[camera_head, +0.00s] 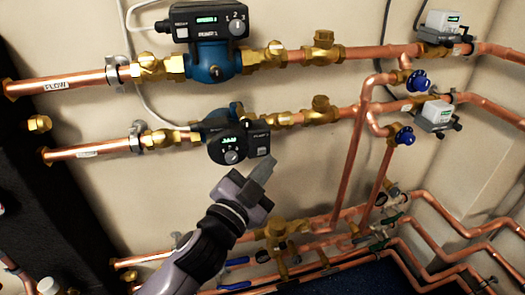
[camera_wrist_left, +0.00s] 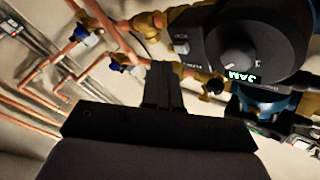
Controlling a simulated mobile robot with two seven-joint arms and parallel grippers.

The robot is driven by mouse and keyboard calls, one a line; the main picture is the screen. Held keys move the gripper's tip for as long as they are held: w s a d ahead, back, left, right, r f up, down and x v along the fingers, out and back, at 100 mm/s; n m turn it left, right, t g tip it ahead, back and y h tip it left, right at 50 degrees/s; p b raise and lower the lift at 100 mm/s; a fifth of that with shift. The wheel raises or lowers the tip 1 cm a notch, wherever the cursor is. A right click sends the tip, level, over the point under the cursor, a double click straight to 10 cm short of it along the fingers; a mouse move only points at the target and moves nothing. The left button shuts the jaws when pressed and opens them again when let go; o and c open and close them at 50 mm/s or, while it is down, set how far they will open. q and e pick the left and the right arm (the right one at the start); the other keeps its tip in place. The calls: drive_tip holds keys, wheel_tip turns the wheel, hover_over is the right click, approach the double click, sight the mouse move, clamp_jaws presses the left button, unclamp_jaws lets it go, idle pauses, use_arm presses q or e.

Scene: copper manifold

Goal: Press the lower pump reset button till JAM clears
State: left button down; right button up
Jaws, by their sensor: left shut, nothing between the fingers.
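The lower pump (camera_head: 228,147) has a round black control head with a small lit green display, a grey knob and a blue body behind. In the left wrist view the pump (camera_wrist_left: 262,35) is upside down and its display (camera_wrist_left: 241,76) reads JAM. A small grey button (camera_wrist_left: 181,47) sits on the box part beside the knob; it also shows in the head view (camera_head: 264,151). My left gripper (camera_head: 262,168) is shut and empty, its tips close below the button. In the left wrist view the fingers (camera_wrist_left: 163,75) appear just short of the box; contact cannot be told.
The upper pump (camera_head: 208,62) with its black control box (camera_head: 207,20) is above. Copper pipes with brass valves run across the wall. Blue-handled valves (camera_head: 418,80) and grey actuators (camera_head: 437,115) are at right.

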use_arm(q)
drive_tip(key=s, duration=0.2)
drive_tip(key=s+d, duration=0.1)
drive_tip(key=s, duration=0.1)
drive_tip(key=shift+s+d, duration=0.15)
drive_tip(key=shift+d, duration=0.05)
idle(0.5)
drive_tip(key=s+a+f+n+g+y+p, duration=0.1)
drive_tip(key=s+a+f+n+g+y, duration=0.15)
drive_tip(key=a+f, duration=0.4)
drive_tip(key=s+a+f+n+g+y+p, duration=0.1)
drive_tip(key=s+a+f+n+y, duration=0.2)
drive_tip(key=f, duration=0.6)
drive_tip(key=s+a+f+n+g+y+p, duration=0.1)
drive_tip(key=s+a+f+n+g, duration=0.2)
drive_tip(key=s+a+f, duration=0.7)
drive_tip(key=shift+s+a+f+n+p, duration=0.3)
drive_tip(key=shift+s+f+n, duration=0.3)
drive_tip(key=shift+s+n, duration=0.3)
drive_tip(key=shift+w+g, duration=0.1)
drive_tip(key=shift+g, duration=0.15)
idle(0.5)
